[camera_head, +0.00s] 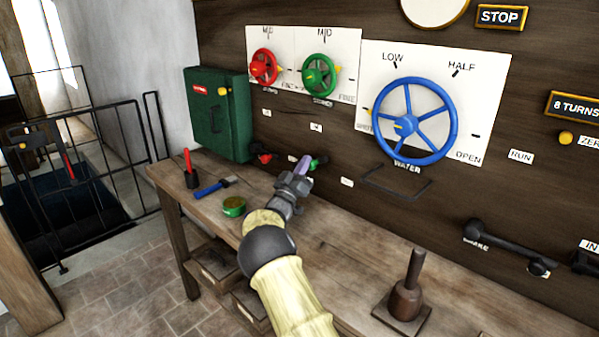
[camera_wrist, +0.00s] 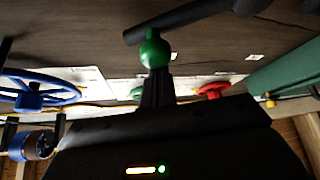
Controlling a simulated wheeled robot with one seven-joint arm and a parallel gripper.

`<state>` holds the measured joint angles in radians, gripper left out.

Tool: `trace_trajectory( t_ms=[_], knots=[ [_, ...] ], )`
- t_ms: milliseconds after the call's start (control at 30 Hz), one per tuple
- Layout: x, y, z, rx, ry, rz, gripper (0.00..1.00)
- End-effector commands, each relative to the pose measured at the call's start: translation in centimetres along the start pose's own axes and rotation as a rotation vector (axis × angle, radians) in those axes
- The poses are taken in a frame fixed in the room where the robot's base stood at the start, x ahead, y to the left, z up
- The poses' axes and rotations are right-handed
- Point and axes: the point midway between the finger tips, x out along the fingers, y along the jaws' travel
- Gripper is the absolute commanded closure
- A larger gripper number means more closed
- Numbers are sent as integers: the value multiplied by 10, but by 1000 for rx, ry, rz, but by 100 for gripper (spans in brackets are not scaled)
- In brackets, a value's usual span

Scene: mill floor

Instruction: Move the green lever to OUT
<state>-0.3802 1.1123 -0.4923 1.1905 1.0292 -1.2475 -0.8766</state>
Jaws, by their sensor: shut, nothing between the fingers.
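In the wrist view the round green knob (camera_wrist: 155,50) sits straight beyond the shut fingertips (camera_wrist: 157,76). I cannot tell whether they touch it. A black bar (camera_wrist: 195,17) runs behind the knob there. My gripper hides part of the lever in the head view. The small white plates near it, one above (camera_head: 316,128) and one at right (camera_head: 347,182), are too small to read.
A red-knobbed lever (camera_head: 264,158) is left of the green one. Red (camera_head: 264,68), green (camera_head: 318,76) and blue (camera_head: 414,122) wheels are above. A green cabinet (camera_head: 218,115) stands at left. The bench (camera_head: 345,258) holds a blue-handled tool (camera_head: 212,187), a green tin (camera_head: 234,207) and a wooden-handled piece (camera_head: 408,296).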

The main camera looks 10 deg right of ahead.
Motion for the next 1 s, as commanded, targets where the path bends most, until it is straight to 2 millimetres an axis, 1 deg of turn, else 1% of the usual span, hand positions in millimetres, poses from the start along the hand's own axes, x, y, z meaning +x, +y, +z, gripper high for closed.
trace_trajectory(
  t_ms=[33,133,433,867,1000],
  knots=[
    [-4,-1,8,23,-1,16,100],
    [-7,0,10,63,-1,39,100],
    [-11,1,12,127,0,77,100],
    [-10,3,12,131,0,82,100],
    [-12,3,13,131,0,82,100]
  ],
)
